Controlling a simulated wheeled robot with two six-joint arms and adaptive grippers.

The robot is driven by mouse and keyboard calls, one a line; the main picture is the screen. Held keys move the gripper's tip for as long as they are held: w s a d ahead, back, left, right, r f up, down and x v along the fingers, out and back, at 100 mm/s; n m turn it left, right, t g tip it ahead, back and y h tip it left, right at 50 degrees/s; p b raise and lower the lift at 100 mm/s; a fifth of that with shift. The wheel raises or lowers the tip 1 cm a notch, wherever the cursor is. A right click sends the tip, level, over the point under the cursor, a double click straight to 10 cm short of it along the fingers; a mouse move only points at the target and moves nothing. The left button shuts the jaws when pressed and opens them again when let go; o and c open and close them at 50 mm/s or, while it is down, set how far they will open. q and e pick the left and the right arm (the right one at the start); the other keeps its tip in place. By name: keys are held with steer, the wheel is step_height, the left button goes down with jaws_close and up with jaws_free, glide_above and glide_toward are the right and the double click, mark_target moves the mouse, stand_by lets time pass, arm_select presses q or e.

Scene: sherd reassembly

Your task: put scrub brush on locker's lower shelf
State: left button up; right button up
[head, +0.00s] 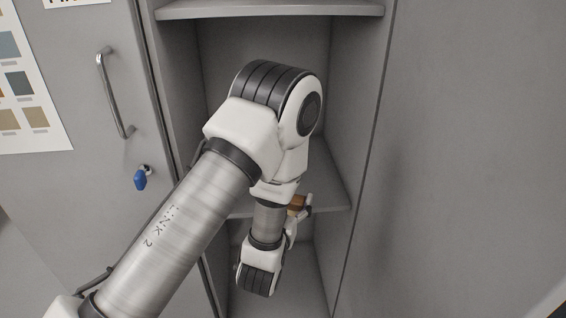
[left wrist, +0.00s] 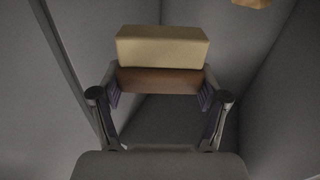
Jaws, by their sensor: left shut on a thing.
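The scrub brush, with a brown back and a cream bristle block (left wrist: 162,48), shows in the left wrist view. My left gripper (left wrist: 160,90) is shut on its brown back, one finger at each end. In the head view my left arm reaches into the open grey locker, and its hand is mostly hidden behind the arm. A small brown piece (head: 297,204) shows beside the hand, near the front edge of the locker's lower shelf (head: 325,187); I cannot tell whether it is the brush. My right gripper is not in view.
An upper shelf (head: 270,9) crosses the locker above my arm. The compartment floor (head: 290,300) lies below the lower shelf. A closed door with a handle (head: 115,95) and a blue key (head: 140,179) stands left. A tan thing (left wrist: 252,2) is cut off at the wrist view's top.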

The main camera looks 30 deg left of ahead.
arm_select(q)
steer(key=x, duration=0.4)
steer(key=a+f+x, duration=0.1)
steer(key=x, duration=0.9)
steer(key=shift+s+a+f, duration=0.15)
steer(key=shift+a+f, duration=0.05)
steer(key=shift+a, duration=0.2)
steer(key=shift+f, duration=0.15)
steer(key=shift+w+f+b, duration=0.2)
steer(key=shift+f+b, duration=0.15)
steer(key=shift+f, duration=1.3)
steer(key=o, duration=1.2)
steer(key=shift+f, duration=0.15)
